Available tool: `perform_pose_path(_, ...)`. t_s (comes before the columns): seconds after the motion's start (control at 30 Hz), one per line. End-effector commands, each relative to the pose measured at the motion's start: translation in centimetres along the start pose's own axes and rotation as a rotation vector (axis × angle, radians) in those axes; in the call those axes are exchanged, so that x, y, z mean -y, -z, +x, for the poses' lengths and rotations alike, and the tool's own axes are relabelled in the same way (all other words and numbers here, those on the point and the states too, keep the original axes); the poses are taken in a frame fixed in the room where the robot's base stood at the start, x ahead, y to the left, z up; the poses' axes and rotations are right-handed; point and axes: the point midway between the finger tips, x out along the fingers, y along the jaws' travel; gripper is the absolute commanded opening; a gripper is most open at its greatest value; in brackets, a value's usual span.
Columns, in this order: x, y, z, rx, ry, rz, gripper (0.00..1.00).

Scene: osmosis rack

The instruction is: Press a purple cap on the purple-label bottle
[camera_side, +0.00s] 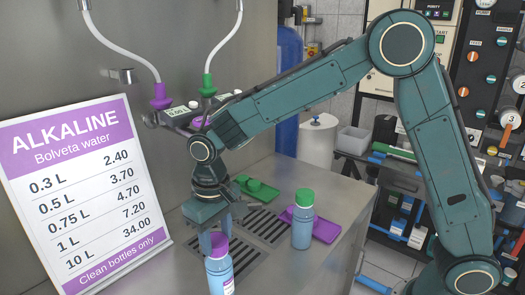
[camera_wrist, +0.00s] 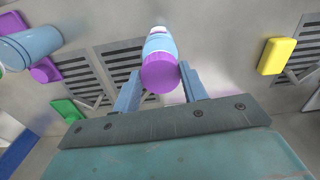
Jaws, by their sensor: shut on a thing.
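A blue bottle with a purple label (camera_side: 220,279) stands at the front of the metal counter, below my gripper. A purple cap (camera_side: 217,246) is at its mouth, in line with the bottle; I cannot tell how firmly it is seated. My gripper (camera_side: 213,240) points down with its fingers on either side of the cap. In the wrist view the purple cap (camera_wrist: 160,76) is between the fingertips, with the bottle (camera_wrist: 160,43) directly beyond it. The gripper is shut on the cap.
A green-capped bottle (camera_side: 302,230) stands to the right, by a purple tray (camera_side: 327,229). A green tray (camera_side: 268,193) lies behind. Dark drain grates (camera_side: 262,228) are set in the counter. A price sign (camera_side: 80,190) stands left. The wrist view shows a yellow block (camera_wrist: 277,56).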

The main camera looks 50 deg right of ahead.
Motion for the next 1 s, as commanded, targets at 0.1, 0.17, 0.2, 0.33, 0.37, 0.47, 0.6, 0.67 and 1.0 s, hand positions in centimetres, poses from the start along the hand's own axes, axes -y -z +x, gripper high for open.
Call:
perform_pose_path(0.1,-0.03,-0.06,0.27,0.004,-0.002,0.0,0.21)
perform_pose_path(0.17,-0.03,-0.07,0.29,0.005,-0.002,0.0,0.21)
perform_pose_path(0.2,-0.03,-0.08,0.3,0.005,-0.002,0.0,0.21)
perform_pose_path(0.33,-0.04,-0.09,0.3,0.006,-0.002,0.0,0.21)
perform_pose_path(0.37,-0.04,-0.09,0.29,0.006,-0.002,0.0,0.21)
perform_pose_path(0.47,-0.04,-0.1,0.25,0.007,-0.002,0.0,0.21)
perform_pose_path(0.6,-0.05,-0.11,0.17,0.007,-0.003,0.0,0.21)
perform_pose_path(0.67,-0.05,-0.12,0.14,0.007,-0.003,0.001,0.21)
perform_pose_path(1.0,-0.04,-0.11,0.03,0.006,-0.002,0.0,0.62)
